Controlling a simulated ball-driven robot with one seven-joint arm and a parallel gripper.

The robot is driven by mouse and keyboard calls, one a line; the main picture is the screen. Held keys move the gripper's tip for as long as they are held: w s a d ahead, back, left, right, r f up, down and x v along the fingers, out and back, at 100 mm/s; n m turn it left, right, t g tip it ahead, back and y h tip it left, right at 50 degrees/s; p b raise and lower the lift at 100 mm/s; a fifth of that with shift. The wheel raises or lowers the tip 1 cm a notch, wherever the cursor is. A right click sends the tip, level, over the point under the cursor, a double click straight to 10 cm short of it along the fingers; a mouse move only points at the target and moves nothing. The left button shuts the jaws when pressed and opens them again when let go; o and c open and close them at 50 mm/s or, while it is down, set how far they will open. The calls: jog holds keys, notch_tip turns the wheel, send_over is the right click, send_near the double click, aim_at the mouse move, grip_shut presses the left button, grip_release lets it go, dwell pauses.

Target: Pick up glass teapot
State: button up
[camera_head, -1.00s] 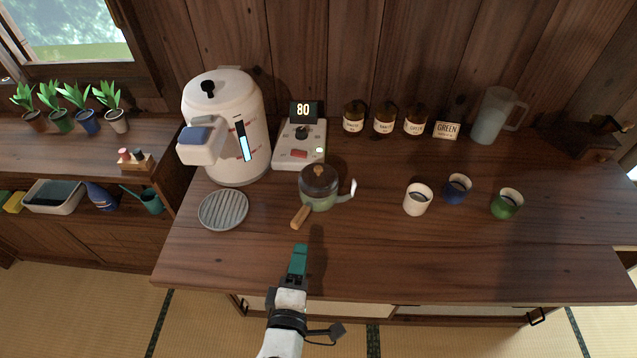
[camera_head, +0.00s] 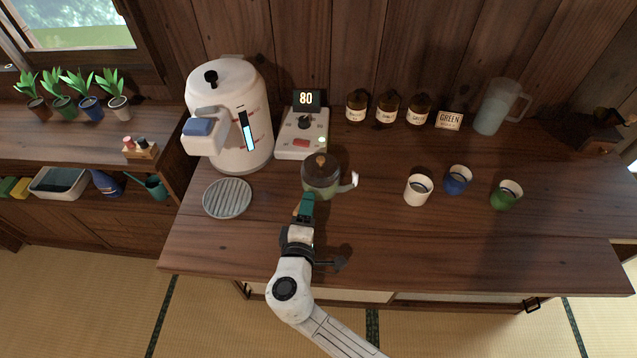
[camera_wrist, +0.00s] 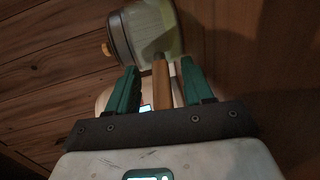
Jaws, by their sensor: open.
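The glass teapot (camera_head: 322,184) stands upright on the wooden counter, with a dark lid, a greenish body, a spout to the right and a wooden handle towards me. My gripper (camera_head: 305,203) is at the handle, its teal fingers covering most of it in the head view. In the wrist view the handle (camera_wrist: 161,84) lies between the two open fingers (camera_wrist: 158,85), with a gap on each side. The teapot body (camera_wrist: 150,32) is just beyond the fingertips.
A white kettle (camera_head: 228,115) and a control box (camera_head: 301,133) reading 80 stand behind left. A round grey grate (camera_head: 227,199) lies left. White (camera_head: 418,190), blue (camera_head: 458,180) and green (camera_head: 506,195) cups stand right. The counter's front right is clear.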

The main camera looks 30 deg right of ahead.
jog(key=shift+w+d, duration=0.15)
jog(key=shift+c, duration=0.5)
grip_shut()
